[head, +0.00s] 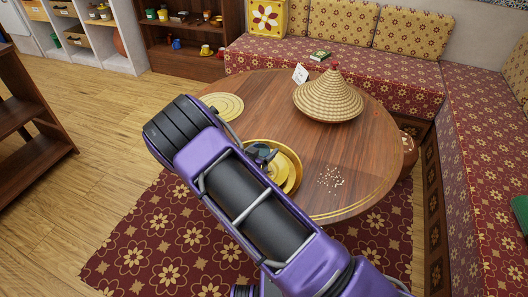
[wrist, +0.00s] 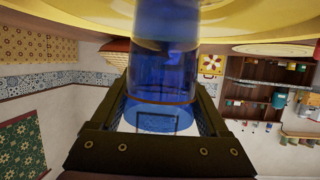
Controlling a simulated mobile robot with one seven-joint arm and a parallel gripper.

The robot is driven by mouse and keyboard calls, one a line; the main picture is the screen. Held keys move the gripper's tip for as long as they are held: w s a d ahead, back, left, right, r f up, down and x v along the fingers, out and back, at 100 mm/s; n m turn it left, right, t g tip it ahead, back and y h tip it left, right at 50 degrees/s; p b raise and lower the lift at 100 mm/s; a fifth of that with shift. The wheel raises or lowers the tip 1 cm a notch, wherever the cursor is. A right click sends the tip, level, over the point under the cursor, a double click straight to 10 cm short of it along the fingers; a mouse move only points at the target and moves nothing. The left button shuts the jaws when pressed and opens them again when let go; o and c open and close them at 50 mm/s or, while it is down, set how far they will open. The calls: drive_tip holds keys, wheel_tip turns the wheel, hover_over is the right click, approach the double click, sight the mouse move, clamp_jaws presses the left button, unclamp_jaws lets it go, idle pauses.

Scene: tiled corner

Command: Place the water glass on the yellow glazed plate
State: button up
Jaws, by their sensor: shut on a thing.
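The water glass (wrist: 160,75) is translucent blue with a brown band and fills the middle of the wrist view. My gripper (wrist: 162,112) is shut on it, one finger on each side. The yellow glazed plate (head: 293,172) lies on the round wooden table in the head view, partly hidden by my arm. Its yellow surface (wrist: 80,18) also spans the top of the wrist view, which looks upside down. The glass's far end overlaps this yellow surface; I cannot tell whether they touch. In the head view, my arm hides most of the gripper and glass.
Small crumbs (head: 331,180) lie right of the plate. A patterned bench (head: 400,85) wraps the table's back and right.

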drive_tip(key=shift+f, duration=0.25)
drive_tip(key=shift+f+b, duration=0.25)
drive_tip(key=shift+b, duration=0.05)
drive_tip(key=o, duration=1.5)
drive_tip(key=shift+r, duration=0.1)
drive_tip(key=shift+s+a+r+p, duration=0.1)
drive_tip(key=shift+s+r+p, duration=0.05)
drive_tip(key=shift+r+p, duration=0.2)
drive_tip(key=v, duration=1.1)
drive_tip(key=shift+s+p, duration=0.25)
drive_tip(key=shift+p, duration=0.2)
drive_tip(key=shift+a, duration=0.2)
